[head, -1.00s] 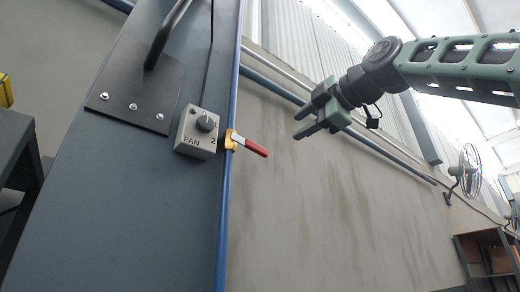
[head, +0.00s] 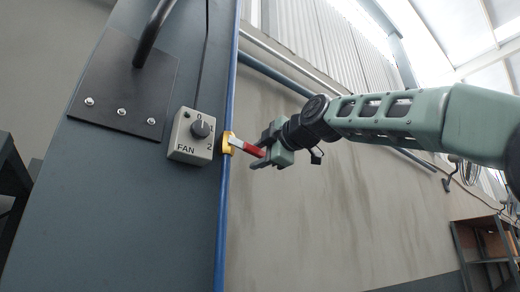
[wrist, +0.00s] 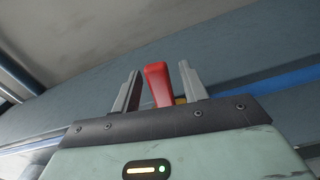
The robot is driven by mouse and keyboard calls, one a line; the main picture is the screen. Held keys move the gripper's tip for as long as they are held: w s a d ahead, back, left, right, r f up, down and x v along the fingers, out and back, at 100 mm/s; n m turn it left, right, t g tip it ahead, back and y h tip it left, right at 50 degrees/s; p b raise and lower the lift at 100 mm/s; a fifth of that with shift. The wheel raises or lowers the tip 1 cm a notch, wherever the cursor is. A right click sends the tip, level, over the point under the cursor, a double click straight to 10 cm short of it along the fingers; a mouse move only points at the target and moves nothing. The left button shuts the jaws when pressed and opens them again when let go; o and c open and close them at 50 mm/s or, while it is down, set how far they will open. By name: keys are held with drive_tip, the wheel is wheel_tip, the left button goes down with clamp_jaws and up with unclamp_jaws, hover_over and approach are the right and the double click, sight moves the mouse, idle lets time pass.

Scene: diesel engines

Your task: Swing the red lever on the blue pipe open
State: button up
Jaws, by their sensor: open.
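The red lever (head: 252,150) sticks out to the right from a yellow valve body (head: 229,143) on the thin blue pipe (head: 223,215). It points right and slightly down, across the pipe. My gripper (head: 259,154) is at the lever's outer end, with its fingers apart.
A grey FAN switch box (head: 192,137) is mounted on the blue-grey column just left of the valve. A dark plate with a bent bar (head: 122,100) is above left. Pipes run along the wall behind my arm. A shelf (head: 485,250) stands at lower right.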

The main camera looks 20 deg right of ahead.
drive_tip(key=shift+c, duration=0.3)
clamp_jaws()
drive_tip(key=shift+f, duration=0.1)
